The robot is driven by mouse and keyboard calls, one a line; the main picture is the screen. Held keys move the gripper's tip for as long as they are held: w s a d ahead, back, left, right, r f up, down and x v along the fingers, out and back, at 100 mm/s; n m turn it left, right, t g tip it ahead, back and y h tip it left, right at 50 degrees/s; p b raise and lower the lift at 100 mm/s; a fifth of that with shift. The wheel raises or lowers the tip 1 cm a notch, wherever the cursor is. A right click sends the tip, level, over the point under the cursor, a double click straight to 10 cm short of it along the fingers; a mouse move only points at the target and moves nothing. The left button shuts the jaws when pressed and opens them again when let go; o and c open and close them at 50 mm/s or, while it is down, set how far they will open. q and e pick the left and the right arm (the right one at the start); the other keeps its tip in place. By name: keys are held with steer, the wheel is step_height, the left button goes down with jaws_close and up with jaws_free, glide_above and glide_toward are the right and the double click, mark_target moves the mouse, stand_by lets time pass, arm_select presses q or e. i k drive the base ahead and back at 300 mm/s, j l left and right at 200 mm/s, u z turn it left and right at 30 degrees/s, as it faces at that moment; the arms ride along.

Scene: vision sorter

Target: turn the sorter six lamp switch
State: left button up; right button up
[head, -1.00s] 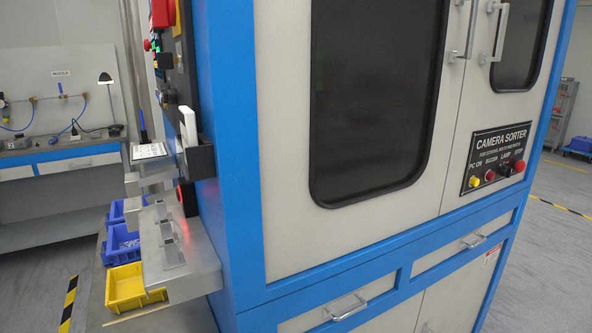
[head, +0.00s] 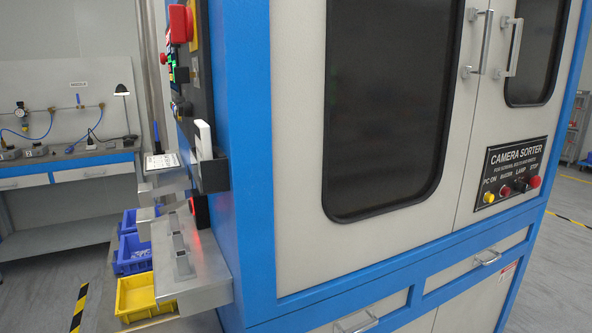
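The camera sorter (head: 297,240) is a tall cabinet with a blue frame and off-white doors with dark windows. Its black panel (head: 514,158), lettered CAMERA SORTER, is on the right door in the head view. Below the lettering sits a row of controls: a yellow button (head: 489,198) under PC ON, a small red one (head: 506,191) under BUZZER, a black lamp switch (head: 521,185) under LAMP and a red button (head: 534,181) under STOP. The lamp switch's exact setting is too small to tell. Neither of my grippers is in view.
Door handles (head: 473,44) stick out above the panel, and drawer handles (head: 488,258) below it. On the left, a metal chute (head: 190,270) juts out above blue and yellow bins (head: 136,293). A workbench (head: 68,172) stands behind. Grey floor shows at the right.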

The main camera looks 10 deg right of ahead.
mark_target(520, 187)
steer(key=z, duration=1.4)
steer(key=u, duration=0.45)
steer(key=i+l+u, duration=0.25)
steer(key=l+u, duration=0.45)
steer(key=i+l+u, duration=0.1)
steer(key=l, duration=0.4)
steer(key=i+l+u, duration=0.1)
steer(key=l, duration=0.45)
